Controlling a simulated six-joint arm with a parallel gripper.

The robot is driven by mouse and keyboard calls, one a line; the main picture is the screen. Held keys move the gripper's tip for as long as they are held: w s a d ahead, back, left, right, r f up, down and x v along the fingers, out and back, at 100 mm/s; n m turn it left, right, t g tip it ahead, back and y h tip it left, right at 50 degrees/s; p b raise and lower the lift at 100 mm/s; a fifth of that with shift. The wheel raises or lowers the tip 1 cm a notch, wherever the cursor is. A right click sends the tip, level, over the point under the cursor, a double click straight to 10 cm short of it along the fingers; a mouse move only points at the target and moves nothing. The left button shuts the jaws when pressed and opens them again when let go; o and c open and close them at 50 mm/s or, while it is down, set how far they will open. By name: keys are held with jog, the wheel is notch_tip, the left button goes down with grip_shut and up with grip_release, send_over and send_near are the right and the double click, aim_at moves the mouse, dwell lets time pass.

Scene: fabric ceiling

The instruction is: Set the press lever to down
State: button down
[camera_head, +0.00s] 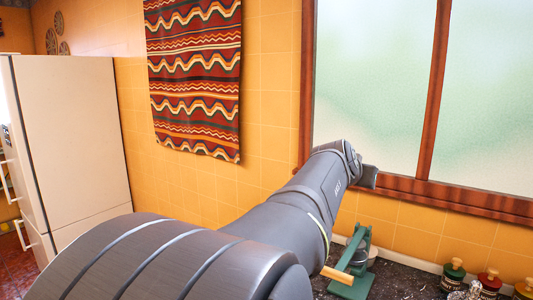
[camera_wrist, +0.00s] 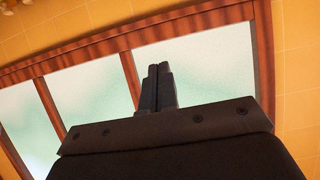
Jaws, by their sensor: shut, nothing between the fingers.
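A green press (camera_head: 360,240) stands on the dark counter, low and right of centre in the head view. A light wooden handle (camera_head: 338,275) sticks out from it to the left, low near the green base (camera_head: 352,288). My arm hides part of the press, so I cannot tell how the lever joins it. My gripper (camera_wrist: 157,72) is shut and empty in the wrist view, pointing toward the window. In the head view, my arm's end (camera_head: 368,177) is in front of the window sill, above the press in the picture and apart from it.
Small bottles with green, red and yellow labels stand right of the press, including a red one (camera_head: 488,280). The dark speckled counter (camera_head: 405,280) is clear between them. A wooden-framed window (camera_head: 375,90) is behind. A white fridge (camera_head: 70,140) stands at left.

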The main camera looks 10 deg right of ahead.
jog(key=w+d+r+g+y, duration=0.1)
jog(key=w+d+r, duration=0.2)
jog(key=w+d, duration=0.2)
jog(key=shift+w+d+r+g+y, duration=0.15)
jog(key=shift+d+r+g+y, duration=0.05)
jog(key=shift+r+g+y, duration=0.2)
jog(key=shift+f, duration=0.1)
jog(key=s+a+f+t+h, duration=0.1)
jog(key=s+a+f, duration=0.8)
jog(key=shift+s+a+f+t+h, duration=0.15)
jog(key=shift+s+a+t+h, duration=0.15)
jog(key=shift+t+h, duration=0.1)
dwell(0.6)
